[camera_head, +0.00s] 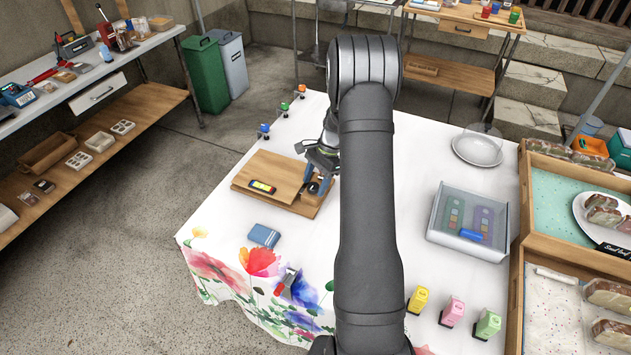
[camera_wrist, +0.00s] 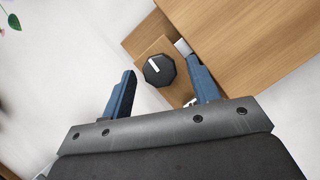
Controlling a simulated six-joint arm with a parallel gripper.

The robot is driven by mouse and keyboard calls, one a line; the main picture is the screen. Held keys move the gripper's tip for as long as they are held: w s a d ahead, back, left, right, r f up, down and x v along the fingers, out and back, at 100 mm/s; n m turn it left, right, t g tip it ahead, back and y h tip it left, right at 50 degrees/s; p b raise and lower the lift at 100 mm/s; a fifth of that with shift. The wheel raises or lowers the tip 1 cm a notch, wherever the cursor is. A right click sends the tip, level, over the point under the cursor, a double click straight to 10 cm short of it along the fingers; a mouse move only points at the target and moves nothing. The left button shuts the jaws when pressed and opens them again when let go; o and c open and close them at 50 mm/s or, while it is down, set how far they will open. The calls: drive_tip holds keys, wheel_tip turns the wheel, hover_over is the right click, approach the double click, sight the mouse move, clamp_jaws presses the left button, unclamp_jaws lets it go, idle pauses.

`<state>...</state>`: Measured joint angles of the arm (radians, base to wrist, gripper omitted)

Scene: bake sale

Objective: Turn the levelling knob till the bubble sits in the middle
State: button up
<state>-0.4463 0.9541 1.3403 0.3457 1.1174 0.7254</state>
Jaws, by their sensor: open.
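The levelling knob (camera_wrist: 159,70) is dark and many-sided with a white mark on top. It sits on a lower ledge of the wooden board (camera_wrist: 235,35). In the head view the board (camera_head: 270,175) lies on the table, and the level (camera_head: 262,187) with its yellow-green vial rests on it. The bubble is too small to make out. My gripper (camera_head: 318,178) is over the board's right side. In the wrist view my gripper (camera_wrist: 163,90) is open, one blue finger on each side of the knob, and the knob appears between the fingertips. Contact cannot be told.
A blue folded cloth or box (camera_head: 264,235) lies in front of the board. A clear bin (camera_head: 468,222) stands right of my arm, with small coloured bottles (camera_head: 452,311) at the front. Small coloured pieces (camera_head: 284,109) stand behind the board. The table's left side is mostly clear.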

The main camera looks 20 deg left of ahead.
drive_tip(key=v, duration=1.7)
drive_tip(key=shift+r, duration=0.2)
drive_tip(key=shift+f, duration=0.15)
drive_tip(key=x, duration=1.7)
drive_tip(key=shift+f, duration=0.1)
